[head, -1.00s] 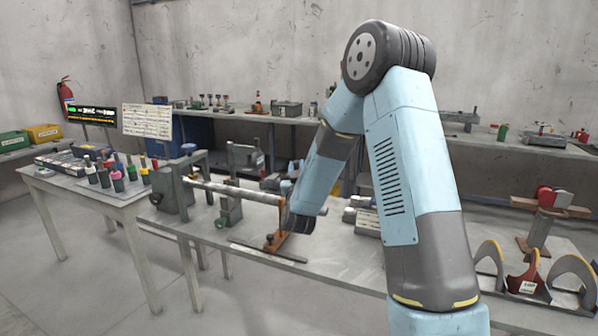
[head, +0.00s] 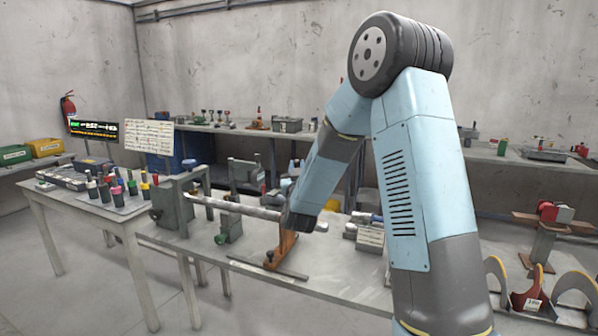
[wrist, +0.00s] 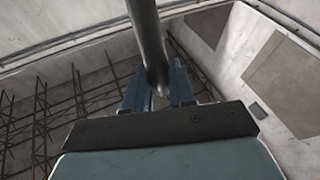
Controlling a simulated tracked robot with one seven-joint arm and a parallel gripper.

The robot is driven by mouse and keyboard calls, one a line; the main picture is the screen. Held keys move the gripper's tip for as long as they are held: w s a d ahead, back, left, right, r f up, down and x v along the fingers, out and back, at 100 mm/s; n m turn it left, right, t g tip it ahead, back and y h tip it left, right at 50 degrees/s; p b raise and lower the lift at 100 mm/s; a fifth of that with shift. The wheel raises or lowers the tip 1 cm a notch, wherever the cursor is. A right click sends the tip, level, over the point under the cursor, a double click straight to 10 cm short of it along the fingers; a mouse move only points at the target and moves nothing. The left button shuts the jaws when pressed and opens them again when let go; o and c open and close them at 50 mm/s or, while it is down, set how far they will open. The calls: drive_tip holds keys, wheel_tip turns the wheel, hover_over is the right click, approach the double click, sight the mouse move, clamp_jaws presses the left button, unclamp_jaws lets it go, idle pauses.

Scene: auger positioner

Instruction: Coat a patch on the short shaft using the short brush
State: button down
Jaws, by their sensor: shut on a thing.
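A grey shaft (head: 238,207) lies nearly level above the middle table, running from a grey fixture on the left to my gripper on the right. My gripper (head: 298,222) is at its right end, above and beside an orange-brown stand (head: 285,245); the arm hides its fingers. In the wrist view my gripper (wrist: 159,88) has its two blue fingers shut on a dark grey rod (wrist: 151,45). I cannot tell whether this rod is the shaft or a brush handle. No brush head can be made out.
Several bottles with coloured caps (head: 118,188) stand on the left table (head: 75,198). Grey fixtures (head: 172,205) stand at the middle table's left. Curved holders (head: 528,297) and a post with a red-topped piece (head: 545,235) are at right. Bare tabletop (head: 325,262) shows right of the stand.

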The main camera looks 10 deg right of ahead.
sight(298, 161)
drive_tip(key=shift+r, duration=0.2)
drive_tip(key=shift+r, duration=1.35)
drive_tip(key=shift+f, duration=0.2)
drive_tip(key=shift+f, duration=0.85)
